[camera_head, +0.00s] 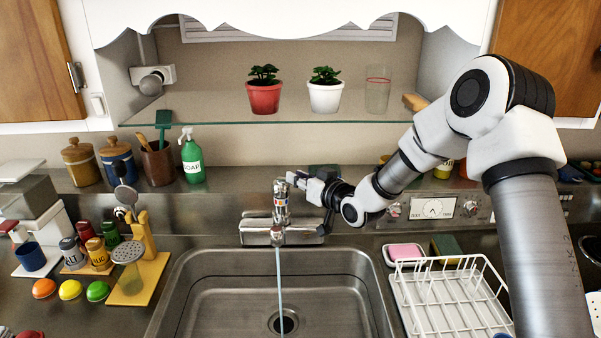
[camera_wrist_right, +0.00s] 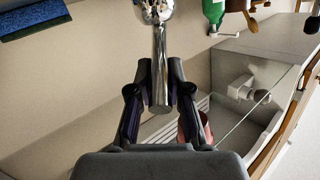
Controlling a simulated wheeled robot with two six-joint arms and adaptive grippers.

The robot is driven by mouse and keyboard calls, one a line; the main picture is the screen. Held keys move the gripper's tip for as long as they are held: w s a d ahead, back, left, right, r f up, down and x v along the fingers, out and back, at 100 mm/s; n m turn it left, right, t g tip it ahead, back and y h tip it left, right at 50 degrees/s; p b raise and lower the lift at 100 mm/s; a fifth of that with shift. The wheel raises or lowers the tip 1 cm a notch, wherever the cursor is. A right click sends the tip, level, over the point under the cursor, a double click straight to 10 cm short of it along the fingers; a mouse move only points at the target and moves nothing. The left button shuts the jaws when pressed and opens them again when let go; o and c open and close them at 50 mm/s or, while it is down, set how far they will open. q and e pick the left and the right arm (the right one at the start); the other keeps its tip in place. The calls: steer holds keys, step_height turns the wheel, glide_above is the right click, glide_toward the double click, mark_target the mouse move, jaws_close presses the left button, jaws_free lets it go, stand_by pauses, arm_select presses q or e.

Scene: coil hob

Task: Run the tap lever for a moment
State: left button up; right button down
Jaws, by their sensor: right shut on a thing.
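The chrome tap (camera_head: 281,205) stands behind the sink, and a thin stream of water (camera_head: 279,275) falls from it into the basin. My right gripper (camera_head: 303,181) is at the top of the tap, reaching in from the right. In the right wrist view, the chrome tap lever (camera_wrist_right: 160,65) runs between the two dark fingers of the right gripper (camera_wrist_right: 161,85). The fingers are shut on the lever near its end. In the head view, the gripper partly hides the lever. My left gripper is in neither view.
The steel sink (camera_head: 215,290) is empty around its drain. A white dish rack (camera_head: 440,290) and a pink sponge (camera_head: 405,252) are at its right. Spice jars and a yellow utensil stand (camera_head: 150,270) are at its left. A glass shelf (camera_head: 210,119) holds potted plants above the tap.

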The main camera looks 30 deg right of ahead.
steer(key=shift+w+r+g+p, duration=0.2)
steer(key=shift+r+g+p, duration=0.2)
steer(key=shift+r+p, duration=0.2)
steer(key=shift+w+g, duration=0.1)
steer(key=shift+g, duration=0.2)
steer(key=shift+f, duration=0.2)
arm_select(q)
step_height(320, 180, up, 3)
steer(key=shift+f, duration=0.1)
arm_select(e)
steer(key=shift+a+f, duration=0.1)
steer(key=c, duration=1.1)
jaws_free()
steer(key=shift+w+f, duration=0.1)
steer(key=shift+w, duration=0.15)
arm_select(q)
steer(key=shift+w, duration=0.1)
arm_select(e)
steer(key=v, duration=1.2)
steer(key=shift+a, duration=0.1)
